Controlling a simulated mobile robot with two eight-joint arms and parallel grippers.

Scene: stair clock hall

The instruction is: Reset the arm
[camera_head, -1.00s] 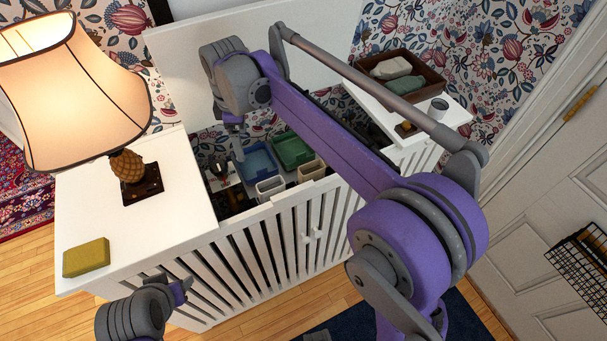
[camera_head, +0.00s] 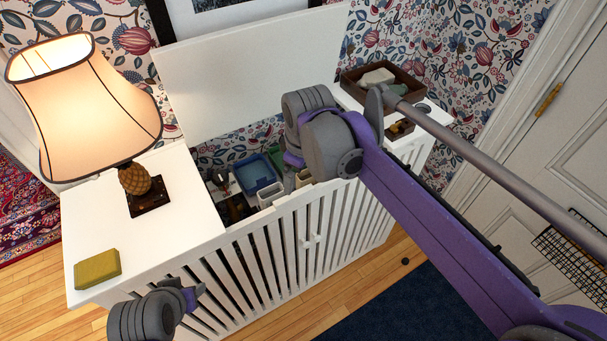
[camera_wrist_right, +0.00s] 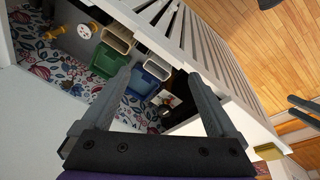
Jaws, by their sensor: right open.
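My right arm reaches in from the right in the head view, its grey and purple wrist above the white slatted cabinet (camera_head: 290,235). My right gripper (camera_wrist_right: 163,82) is open and empty in the right wrist view, with its two fingers wide apart. It points down over the open cabinet compartment, where a blue bin (camera_wrist_right: 143,80), a green bin (camera_wrist_right: 106,61) and cream bins (camera_wrist_right: 117,38) lie below. My left gripper (camera_head: 196,293) is low in front of the cabinet at the left; its jaw opening is not clear.
A lit lamp (camera_head: 90,105) and a yellow block (camera_head: 97,269) stand on the cabinet's left top. The raised white lid (camera_head: 250,75) stands behind the compartment. A brown tray (camera_head: 352,82) sits on the right top. A wire basket (camera_head: 572,258) is by the door.

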